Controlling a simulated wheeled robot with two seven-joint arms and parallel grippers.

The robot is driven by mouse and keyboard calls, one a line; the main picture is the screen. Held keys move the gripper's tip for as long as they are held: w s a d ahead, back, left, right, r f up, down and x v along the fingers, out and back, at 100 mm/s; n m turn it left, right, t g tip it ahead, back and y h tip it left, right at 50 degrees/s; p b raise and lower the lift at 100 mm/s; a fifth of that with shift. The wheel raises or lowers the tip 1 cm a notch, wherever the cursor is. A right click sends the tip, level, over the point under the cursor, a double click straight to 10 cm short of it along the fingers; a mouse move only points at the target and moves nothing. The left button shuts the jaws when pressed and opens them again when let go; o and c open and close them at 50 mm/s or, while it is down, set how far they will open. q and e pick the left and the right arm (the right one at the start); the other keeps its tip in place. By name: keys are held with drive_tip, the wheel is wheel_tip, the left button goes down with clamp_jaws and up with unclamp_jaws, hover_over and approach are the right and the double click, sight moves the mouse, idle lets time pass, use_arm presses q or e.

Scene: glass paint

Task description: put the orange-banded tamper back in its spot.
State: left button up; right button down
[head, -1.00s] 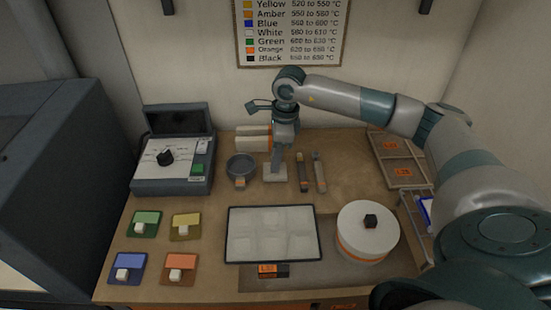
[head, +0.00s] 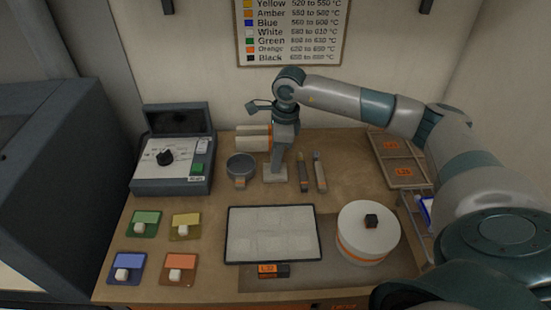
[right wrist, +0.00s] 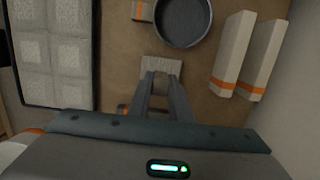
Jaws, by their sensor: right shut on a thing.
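My right gripper (head: 277,163) points down at the back middle of the table, with its fingers closed around the tamper. In the right wrist view the gripper (right wrist: 162,80) ends at the tamper's pale square base (right wrist: 160,67). In the head view this pale base (head: 274,174) is at or very near the tabletop; I cannot tell whether it touches. The fingers hide most of the upper part, and I cannot make out its orange band. My left gripper is not in view.
A round grey dish (head: 241,167) stands just left of the gripper, and two slim tools (head: 303,172) lie just right. White orange-banded pieces (head: 252,143) lie behind. In front are a pale gridded tray (head: 272,236) and a round white drum (head: 362,231).

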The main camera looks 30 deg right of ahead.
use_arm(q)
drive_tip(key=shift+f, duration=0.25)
use_arm(e)
drive_tip(key=shift+f, duration=0.2)
drive_tip(key=c, duration=1.5)
unclamp_jaws()
drive_tip(key=shift+c, duration=0.2)
drive_tip(key=shift+d+r+b, duration=0.1)
drive_tip(key=shift+r+b, duration=0.5)
drive_tip(key=shift+r, duration=0.2)
use_arm(q)
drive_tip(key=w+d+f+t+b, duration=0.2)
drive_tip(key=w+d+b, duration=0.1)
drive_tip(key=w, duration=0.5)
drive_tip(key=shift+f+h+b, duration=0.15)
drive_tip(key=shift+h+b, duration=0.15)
drive_tip(key=shift+b, duration=0.1)
use_arm(e)
wheel_tip(320, 180, up, 16)
drive_tip(key=s+d, duration=0.1)
drive_tip(key=shift+s+d+f, duration=0.15)
drive_tip(key=shift+d, duration=0.25)
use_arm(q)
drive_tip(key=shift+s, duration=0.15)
use_arm(e)
drive_tip(key=shift+f, duration=0.1)
